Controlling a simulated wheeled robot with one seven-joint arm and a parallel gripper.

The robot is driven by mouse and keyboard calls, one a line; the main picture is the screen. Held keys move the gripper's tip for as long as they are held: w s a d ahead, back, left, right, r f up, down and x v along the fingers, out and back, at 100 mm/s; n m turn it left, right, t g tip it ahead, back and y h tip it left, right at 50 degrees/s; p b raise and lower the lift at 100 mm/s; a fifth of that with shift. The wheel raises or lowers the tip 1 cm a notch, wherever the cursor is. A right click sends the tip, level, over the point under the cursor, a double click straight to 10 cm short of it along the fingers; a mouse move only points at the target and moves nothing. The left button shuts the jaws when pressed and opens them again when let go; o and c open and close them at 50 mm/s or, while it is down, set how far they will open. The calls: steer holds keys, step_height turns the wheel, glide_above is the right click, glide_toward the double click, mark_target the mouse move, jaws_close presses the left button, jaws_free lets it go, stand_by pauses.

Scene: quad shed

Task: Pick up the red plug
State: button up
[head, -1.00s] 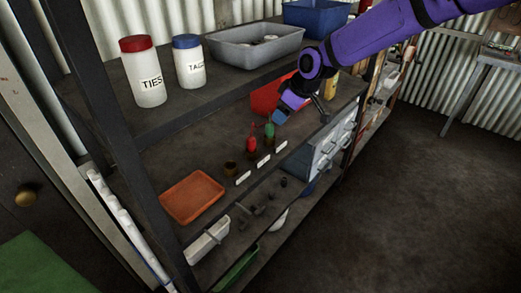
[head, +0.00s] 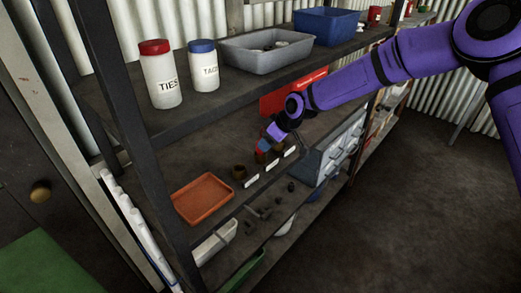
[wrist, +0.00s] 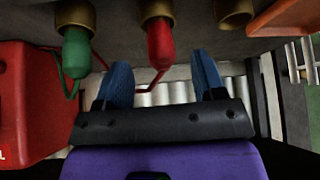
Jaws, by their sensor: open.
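The red plug (wrist: 160,45) sits in a brass-coloured holder (wrist: 157,10) in the wrist view. A thin red wire loops from its tip. My gripper (wrist: 161,62) is open, with one blue finger on each side of the plug's line; neither finger visibly touches it. Whether the plug is between the fingertips or just beyond them I cannot tell. In the head view my gripper (head: 266,147) is low over the row of holders and mostly hides the red plug.
A green plug (wrist: 77,50) with its own wire loop stands beside the red one. An empty holder (head: 239,171) is on the other side, then an orange tray (head: 203,198). A red container (wrist: 25,100) stands close by.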

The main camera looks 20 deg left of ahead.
steer(key=x, duration=0.5)
steer(key=shift+w+a, duration=0.1)
steer(key=shift+a, duration=0.1)
steer(key=c, duration=1)
